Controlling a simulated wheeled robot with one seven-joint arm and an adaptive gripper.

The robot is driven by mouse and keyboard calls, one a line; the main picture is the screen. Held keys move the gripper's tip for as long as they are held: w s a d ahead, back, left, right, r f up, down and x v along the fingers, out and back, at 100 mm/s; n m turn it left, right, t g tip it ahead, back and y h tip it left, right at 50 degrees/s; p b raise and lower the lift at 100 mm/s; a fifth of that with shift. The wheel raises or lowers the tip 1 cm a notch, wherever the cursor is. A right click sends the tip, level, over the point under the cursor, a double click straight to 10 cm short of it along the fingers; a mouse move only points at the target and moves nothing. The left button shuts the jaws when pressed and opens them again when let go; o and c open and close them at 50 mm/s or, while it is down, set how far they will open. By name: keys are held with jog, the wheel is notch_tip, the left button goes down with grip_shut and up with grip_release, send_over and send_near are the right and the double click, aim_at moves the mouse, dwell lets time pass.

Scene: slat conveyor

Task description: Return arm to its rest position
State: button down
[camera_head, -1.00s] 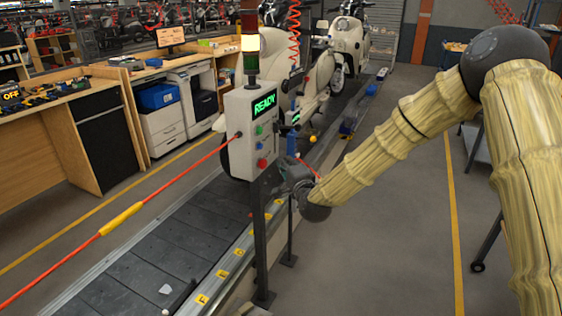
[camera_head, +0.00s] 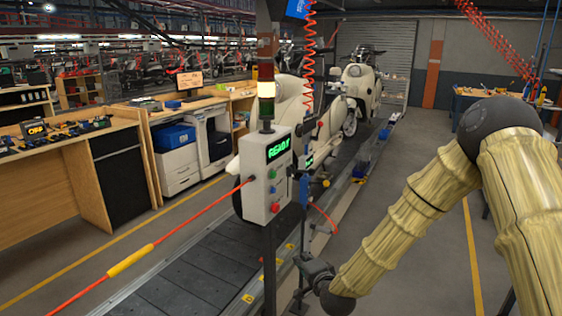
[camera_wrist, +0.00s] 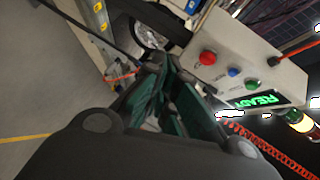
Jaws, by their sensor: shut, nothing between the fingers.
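My arm, in a tan ribbed cover, reaches down from the right side of the head view. My gripper (camera_head: 304,262) is at its lower end, below and right of the grey control box (camera_head: 266,178), apart from it. The gripper's tips are small and partly unclear there. In the wrist view the dark green fingers (camera_wrist: 165,85) are shut with nothing held. The control box shows in the wrist view (camera_wrist: 240,60) beyond the fingers, with red, blue and green buttons and a green READY display.
The control box stands on a dark post with a signal light (camera_head: 266,88) above. The slat conveyor (camera_head: 200,275) runs behind it, with cream scooters (camera_head: 358,88) farther along. An orange-red cord (camera_head: 190,218) crosses at left. Floor right of the conveyor is clear (camera_head: 425,265).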

jog(key=s+d+f+n+g+h, duration=0.1)
jog(key=s+d+f+n+g, duration=0.15)
jog(key=s+f, duration=0.8)
jog(key=s+d+f+n+g+h, duration=0.1)
jog(key=s+d+f+n+g, duration=0.2)
jog(key=s+f, duration=0.75)
jog(key=s+d+f+n+g, duration=0.2)
jog(key=s+d+g, duration=0.1)
jog(key=s, duration=0.6)
jog(key=s+d+f+n+g+h, duration=0.1)
jog(key=s+d+f+n+g, duration=0.1)
jog(key=s, duration=0.8)
jog(key=s+d+f+n+g+h, duration=0.1)
jog(key=s+d+f+n+g, duration=0.1)
jog(key=s, duration=0.8)
notch_tip(320, 180, down, 2)
jog(key=shift+s+d+f+g, duration=0.15)
jog(key=shift+d+g, duration=0.7)
jog(key=shift+d, duration=0.35)
